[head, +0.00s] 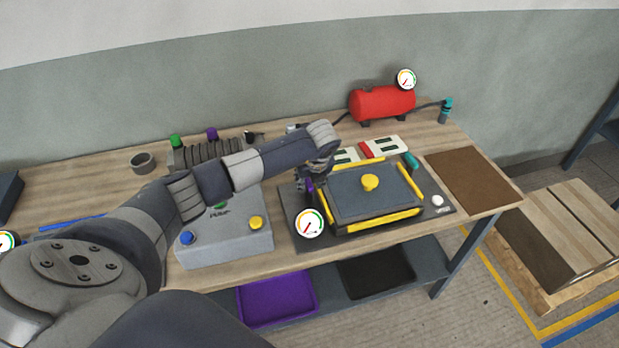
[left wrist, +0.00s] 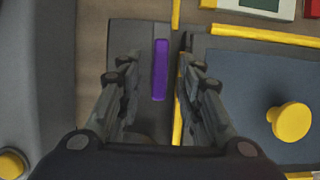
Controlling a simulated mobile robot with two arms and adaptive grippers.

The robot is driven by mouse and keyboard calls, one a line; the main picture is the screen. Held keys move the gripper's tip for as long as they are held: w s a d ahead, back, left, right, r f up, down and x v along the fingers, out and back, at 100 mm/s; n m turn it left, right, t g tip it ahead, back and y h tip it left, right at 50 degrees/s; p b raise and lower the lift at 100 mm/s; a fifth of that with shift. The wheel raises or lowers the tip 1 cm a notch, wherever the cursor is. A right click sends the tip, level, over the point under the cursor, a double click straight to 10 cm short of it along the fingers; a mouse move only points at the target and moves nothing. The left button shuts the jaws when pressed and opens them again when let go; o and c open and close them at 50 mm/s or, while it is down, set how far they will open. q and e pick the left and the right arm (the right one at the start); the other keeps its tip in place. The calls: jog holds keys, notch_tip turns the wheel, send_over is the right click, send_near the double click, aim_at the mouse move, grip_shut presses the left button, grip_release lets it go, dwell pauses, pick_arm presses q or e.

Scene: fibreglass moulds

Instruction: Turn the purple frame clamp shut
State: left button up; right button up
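The purple frame clamp (left wrist: 160,70) is a narrow upright bar in the left wrist view, beside the left edge of the mould. A bit of it also shows in the head view (head: 309,186), mostly hidden by my gripper. My left gripper (head: 306,186) is over the mould's left side, pointing down. In the left wrist view its fingers (left wrist: 159,58) are apart, one on each side of the purple clamp, and I see no contact. The blue-grey mould (head: 350,199) has yellow bars along its edges and a yellow knob (head: 370,182) on top. My right gripper is not in view.
A grey control box (head: 225,240) with blue and yellow buttons stands left of the mould. A gauge (head: 309,223) shows in front of it. A red tank (head: 382,102) stands behind, and a brown board (head: 473,180) lies right. A teal piece (head: 410,160) is at the mould's back right.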

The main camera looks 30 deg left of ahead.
pick_arm(q)
grip_shut()
